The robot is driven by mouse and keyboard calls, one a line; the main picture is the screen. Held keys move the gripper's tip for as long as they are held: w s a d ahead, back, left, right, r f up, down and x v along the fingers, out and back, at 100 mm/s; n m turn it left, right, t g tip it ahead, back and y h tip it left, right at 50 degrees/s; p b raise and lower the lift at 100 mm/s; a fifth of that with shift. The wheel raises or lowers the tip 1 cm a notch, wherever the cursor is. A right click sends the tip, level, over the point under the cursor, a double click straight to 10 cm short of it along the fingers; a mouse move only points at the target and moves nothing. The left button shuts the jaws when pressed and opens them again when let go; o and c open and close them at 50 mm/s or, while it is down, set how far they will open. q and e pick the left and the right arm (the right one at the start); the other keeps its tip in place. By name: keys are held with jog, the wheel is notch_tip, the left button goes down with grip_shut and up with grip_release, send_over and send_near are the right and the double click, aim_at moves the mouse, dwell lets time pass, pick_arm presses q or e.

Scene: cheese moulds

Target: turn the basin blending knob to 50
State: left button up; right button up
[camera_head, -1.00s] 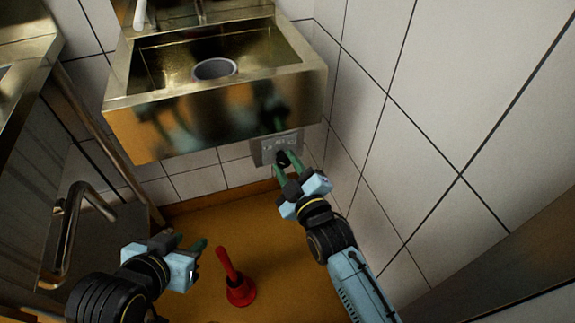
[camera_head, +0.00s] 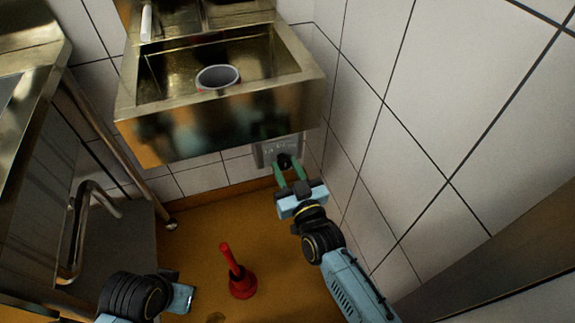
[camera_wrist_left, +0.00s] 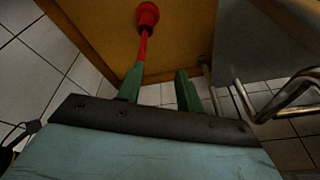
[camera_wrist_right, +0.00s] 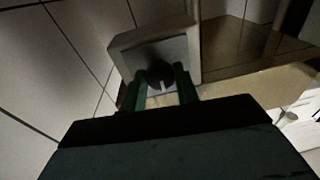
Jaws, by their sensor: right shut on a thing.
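The basin blending knob (camera_head: 284,160) is dark and round, on a grey wall panel (camera_head: 266,153) below the sink's right end. It also shows in the right wrist view (camera_wrist_right: 160,74), on its pale square plate (camera_wrist_right: 187,40). My right gripper (camera_head: 289,172) has its green fingers on either side of the knob and is shut on it. The knob's scale and pointer are too small and dark to read. My left gripper (camera_wrist_left: 158,88) has its green fingers apart with nothing held between them. In the head view its fingers are out of sight, low at the left.
A metal sink (camera_head: 220,120) with a grey round container (camera_head: 218,77) inside juts out above the panel. A red plunger (camera_head: 242,284) stands on the orange floor (camera_head: 215,222). A tiled wall (camera_head: 400,130) is close at the right. A bent metal pipe (camera_head: 72,230) is at the left.

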jog(key=m, duration=0.4)
jog(key=shift+a+p, duration=0.1)
jog(key=shift+p, duration=0.2)
jog(key=m, duration=0.2)
jog(key=shift+m+t, duration=0.3)
jog(key=shift+s+m+h, duration=0.1)
jog(key=shift+m+h, duration=0.4)
jog(key=shift+m, duration=0.7)
pick_arm(q)
jog(key=f, duration=0.1)
jog(key=a+f, duration=0.1)
jog(key=shift+f, duration=0.45)
pick_arm(e)
jog(key=shift+a+m, duration=0.1)
jog(key=shift+m, duration=0.3)
jog(key=o, duration=0.9)
pick_arm(q)
jog(key=shift+w, duration=0.1)
pick_arm(e)
jog(key=shift+o, duration=0.2)
pick_arm(q)
jog(key=shift+r, duration=0.2)
